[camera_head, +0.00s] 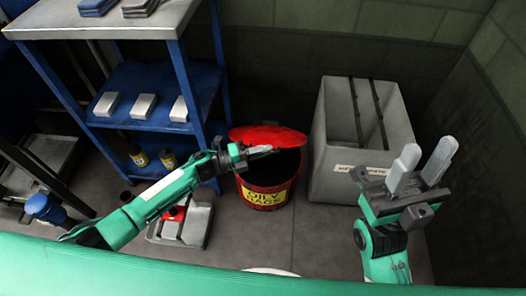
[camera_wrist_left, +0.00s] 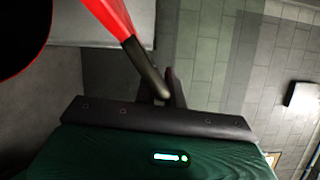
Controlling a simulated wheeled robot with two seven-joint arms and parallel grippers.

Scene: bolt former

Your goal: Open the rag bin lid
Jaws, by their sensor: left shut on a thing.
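The rag bin (camera_head: 250,193) is a red round bin with a yellow label, standing on the floor at the middle of the head view. Its red lid (camera_head: 275,135) is raised and tilted at the back, and the dark inside of the bin shows below it. My left gripper (camera_head: 260,150) reaches in from the left at the lid's front edge. In the left wrist view its fingers (camera_wrist_left: 167,90) are shut on a dark handle (camera_wrist_left: 144,65) that joins the red lid (camera_wrist_left: 112,14). My right gripper (camera_head: 424,165) is open and empty, right of the bin.
A grey box-like container (camera_head: 336,178) with dark slots stands right of the bin. A blue shelf unit (camera_head: 140,80) with grey blocks stands left. A grey pedal-like block with a red part (camera_head: 177,213) lies on the floor under my left arm.

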